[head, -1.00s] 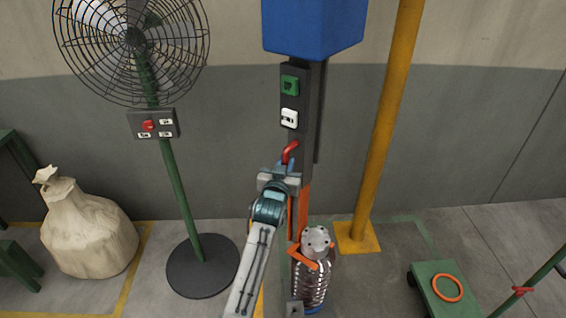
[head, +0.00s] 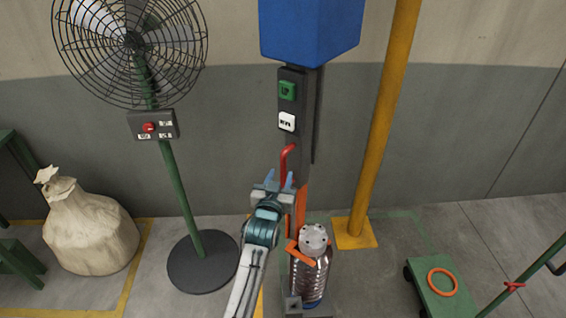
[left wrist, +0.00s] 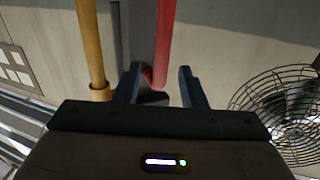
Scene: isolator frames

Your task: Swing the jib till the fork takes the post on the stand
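A blue hoist housing (head: 311,28) hangs at top centre with a dark bar (head: 291,102) below it carrying a green and a white button. A red handle (head: 287,157) sticks out at the bar's lower end. Below is an orange upright, and an orange fork-like piece (head: 300,252) lies at the left side of a silver ribbed post (head: 312,275). I cannot tell whether it encircles the post. My left gripper (head: 272,178) is open and empty, just below and left of the handle. In the left wrist view the handle (left wrist: 162,45) shows beyond the spread fingers. My right gripper is out of view.
A yellow column (head: 382,130) stands right of the hoist. A caged fan (head: 133,42) on a round base (head: 203,262) and a tied sack (head: 90,235) are at left. A green cart (head: 432,292) with an orange ring is at lower right. Floor between column and cart is clear.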

